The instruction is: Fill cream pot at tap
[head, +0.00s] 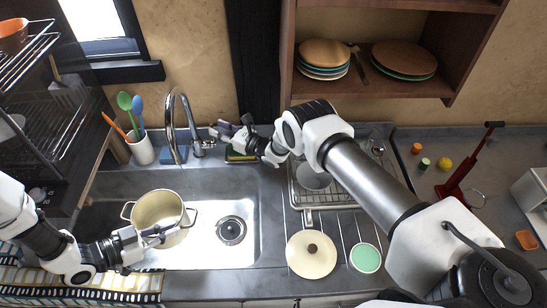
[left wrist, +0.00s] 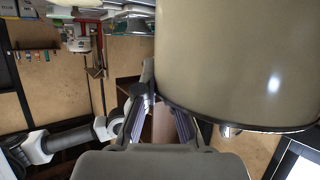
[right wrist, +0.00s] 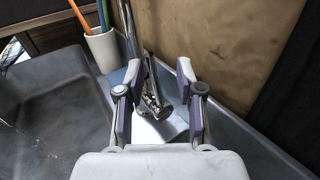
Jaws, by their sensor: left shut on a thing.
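The cream pot (head: 158,212) is upright in or just above the left part of the sink (head: 255,225); its inside looks cream, with no water visible. The pot's wall (left wrist: 235,60) fills the right of the left wrist view.
A white utensil cup (head: 141,150) stands left of the tap. Right of the sink are a dish rack (head: 325,195), a cream lid (head: 311,255) and a green-topped round item (head: 366,257). A dark dish shelf (head: 60,125) rises at left. The sink around the drain (head: 231,230) is clear.

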